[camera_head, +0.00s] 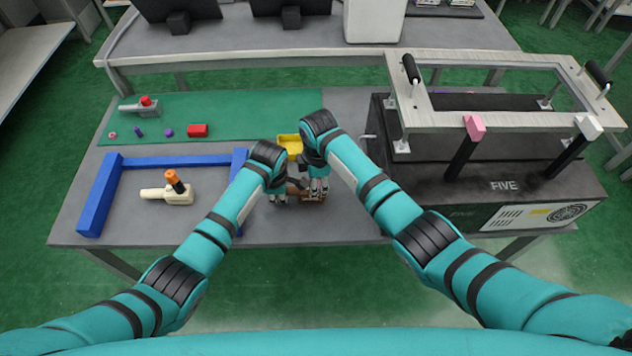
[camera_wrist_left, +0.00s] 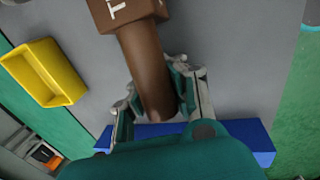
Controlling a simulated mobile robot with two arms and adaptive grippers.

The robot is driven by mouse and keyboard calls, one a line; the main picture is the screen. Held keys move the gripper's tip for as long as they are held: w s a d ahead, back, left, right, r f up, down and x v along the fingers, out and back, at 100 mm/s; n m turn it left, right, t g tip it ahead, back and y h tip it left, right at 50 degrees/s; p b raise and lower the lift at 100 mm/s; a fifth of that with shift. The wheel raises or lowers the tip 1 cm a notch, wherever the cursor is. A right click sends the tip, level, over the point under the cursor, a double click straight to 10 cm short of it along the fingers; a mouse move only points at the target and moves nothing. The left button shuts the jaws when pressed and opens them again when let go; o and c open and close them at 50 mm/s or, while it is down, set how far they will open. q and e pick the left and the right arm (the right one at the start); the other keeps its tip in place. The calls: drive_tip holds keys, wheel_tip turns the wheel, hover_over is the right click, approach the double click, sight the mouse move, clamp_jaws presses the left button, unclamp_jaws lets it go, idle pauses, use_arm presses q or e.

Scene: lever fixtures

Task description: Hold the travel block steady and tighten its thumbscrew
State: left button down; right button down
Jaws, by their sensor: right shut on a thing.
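The travel block (camera_head: 315,198) is brown and low on the grey table, mostly hidden by my grippers. In the left wrist view the block (camera_wrist_left: 128,12) is at the top edge, with white lettering and a thick brown handle (camera_wrist_left: 148,75). My left gripper (camera_head: 279,198) has its fingers (camera_wrist_left: 155,103) on either side of the handle. The fingers lie close to it, but I cannot tell whether both press on it. My right gripper (camera_head: 318,190) is shut at the block's right part. I cannot tell exactly where it grips, and I cannot make out the thumbscrew.
A yellow bin (camera_head: 289,142) stands just behind my grippers. A blue frame (camera_head: 98,200) and a beige fixture with an orange knob (camera_head: 172,190) are to the left. A grey red-knobbed fixture (camera_head: 146,106) is behind them. A large dark machine (camera_head: 480,185) stands right.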

drive_tip(key=shift+s+f, duration=0.25)
drive_tip(key=shift+f, duration=0.05)
drive_tip(key=c, duration=0.9)
unclamp_jaws()
drive_tip(key=shift+c, duration=0.2)
drive_tip(key=shift+w+r, duration=0.1)
drive_tip(key=shift+w, duration=0.05)
drive_tip(key=shift+r, duration=0.3)
wheel_tip(320, 180, up, 8)
drive_tip(key=shift+a+f, duration=0.1)
drive_tip(key=shift+f, duration=0.1)
